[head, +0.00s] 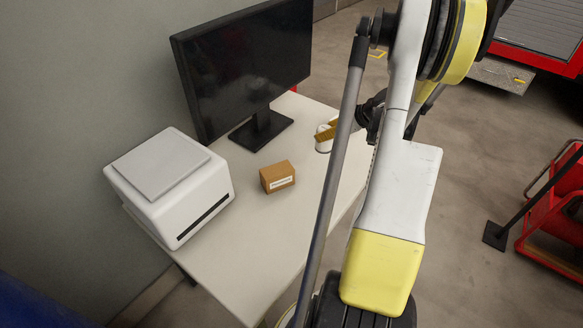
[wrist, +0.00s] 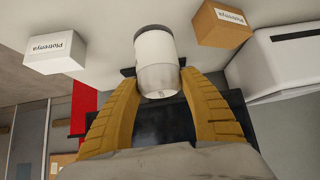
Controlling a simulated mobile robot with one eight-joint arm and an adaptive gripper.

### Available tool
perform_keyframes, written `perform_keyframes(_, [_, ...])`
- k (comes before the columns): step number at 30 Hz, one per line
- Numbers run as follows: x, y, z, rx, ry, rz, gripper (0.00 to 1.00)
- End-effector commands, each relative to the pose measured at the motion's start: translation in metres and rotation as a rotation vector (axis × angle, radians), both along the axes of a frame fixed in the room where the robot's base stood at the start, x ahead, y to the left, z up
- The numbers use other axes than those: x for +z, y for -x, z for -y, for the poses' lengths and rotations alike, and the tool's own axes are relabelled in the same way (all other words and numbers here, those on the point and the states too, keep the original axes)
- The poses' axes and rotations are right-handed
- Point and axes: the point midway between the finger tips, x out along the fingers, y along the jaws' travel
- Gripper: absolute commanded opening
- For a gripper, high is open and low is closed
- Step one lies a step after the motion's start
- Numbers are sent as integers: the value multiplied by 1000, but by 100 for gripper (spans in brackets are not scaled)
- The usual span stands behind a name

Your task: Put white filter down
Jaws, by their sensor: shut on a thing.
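The white filter is a short white cylinder (wrist: 154,48) with a grey metallic end. In the wrist view it sits between the two yellow-brown fingers of my gripper (wrist: 160,80), which is shut on it. In the head view the white filter (head: 323,146) shows over the table (head: 245,240), right of the monitor stand. My gripper (head: 327,131) is there too, partly hidden behind my arm. I cannot tell whether the filter touches the tabletop.
A brown labelled box (head: 277,176) stands mid-table, left of the filter. A white printer-like machine (head: 172,185) is at the left, and a black monitor (head: 245,65) at the back. A white labelled box (wrist: 54,52) shows in the wrist view. The front tabletop is clear.

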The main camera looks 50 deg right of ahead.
Motion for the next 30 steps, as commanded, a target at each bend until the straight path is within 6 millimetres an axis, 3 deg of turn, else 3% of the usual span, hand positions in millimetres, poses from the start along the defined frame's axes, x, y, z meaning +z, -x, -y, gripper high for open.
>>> perform_keyframes(9, [-48,-72,-16,5,1,0,10])
perform_keyframes(15, [-65,-103,-22,1,0,0,10])
perform_keyframes(20, [-72,-109,-23,0,0,0,10])
perform_keyframes(27, [-107,-108,-23,-1,1,0,10])
perform_keyframes(30, [-108,-108,-23,-1,1,0,10])
